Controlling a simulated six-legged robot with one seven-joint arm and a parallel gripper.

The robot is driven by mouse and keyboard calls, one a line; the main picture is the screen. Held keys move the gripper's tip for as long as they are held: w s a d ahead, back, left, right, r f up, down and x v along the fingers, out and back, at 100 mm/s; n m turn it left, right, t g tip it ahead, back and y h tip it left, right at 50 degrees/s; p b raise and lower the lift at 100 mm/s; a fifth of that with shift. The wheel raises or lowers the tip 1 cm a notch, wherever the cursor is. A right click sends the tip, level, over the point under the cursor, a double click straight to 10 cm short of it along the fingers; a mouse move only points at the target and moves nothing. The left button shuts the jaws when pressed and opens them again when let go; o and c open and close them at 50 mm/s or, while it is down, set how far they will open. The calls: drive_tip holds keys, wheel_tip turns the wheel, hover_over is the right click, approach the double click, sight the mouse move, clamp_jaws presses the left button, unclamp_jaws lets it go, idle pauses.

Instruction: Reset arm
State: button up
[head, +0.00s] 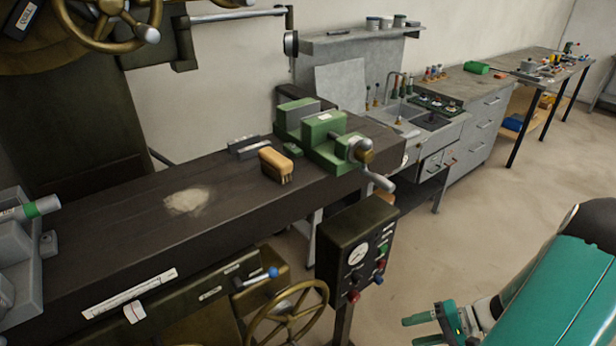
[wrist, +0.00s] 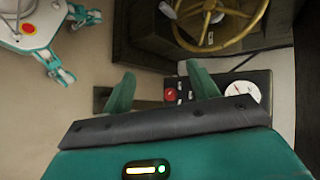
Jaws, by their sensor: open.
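My gripper (head: 432,326) is at the lower right of the head view, with teal fingers, over the floor to the right of the machine. In the wrist view my gripper (wrist: 160,92) shows two teal fingers standing apart with nothing between them. My teal arm (head: 560,300) fills the lower right corner of the head view. Behind the fingers, in the wrist view, is a control box with a gauge (wrist: 238,93) and a red knob.
A dark machine table (head: 110,220) carries a green vise (head: 325,140) and a wooden-backed brush (head: 276,164). The control box (head: 355,250) stands on a post before it. A brass handwheel (head: 292,315) is low in front. Floor (head: 480,220) at the right is clear.

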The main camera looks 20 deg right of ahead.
drive_tip(key=w+a+r+n+g+h, duration=0.2)
drive_tip(key=a+r+h, duration=0.2)
drive_tip(key=a+r, duration=0.3)
drive_tip(key=w+a+r+n+g+h, duration=0.25)
drive_tip(key=a+r, duration=0.25)
drive_tip(key=r, duration=0.5)
drive_tip(key=s+a+r+n+t+h, duration=0.3)
drive_tip(key=s+a+r+t+h, duration=0.1)
drive_tip(key=a+r, duration=0.7)
wheel_tip(320, 180, up, 2)
drive_tip(key=shift+r+t, duration=0.1)
drive_tip(key=shift+t, duration=0.65)
drive_tip(key=shift+a+h, duration=0.1)
drive_tip(key=shift+h, duration=0.15)
